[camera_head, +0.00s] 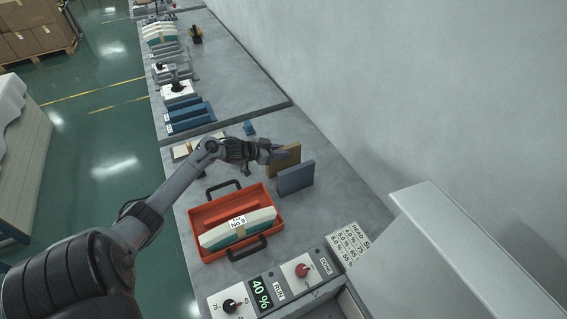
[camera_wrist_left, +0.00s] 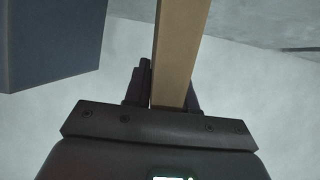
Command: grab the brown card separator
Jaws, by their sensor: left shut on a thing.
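The brown card separator (camera_head: 286,162) stands upright on the grey bench against the back, beside a blue-grey upright block (camera_head: 295,178). My left gripper (camera_head: 279,154) reaches over from the left and is shut on the brown separator near its top edge. In the left wrist view the separator (camera_wrist_left: 181,50) runs as a tan strip between the two dark fingers (camera_wrist_left: 168,88). The blue block (camera_wrist_left: 55,45) shows apart from it at the left. My right gripper is not in view.
An orange tray (camera_head: 213,211) with black handles and a white-and-teal stack labelled "No 9" (camera_head: 238,228) sits nearer. A control panel with knobs (camera_head: 268,288) is at the front. A wall bounds the right.

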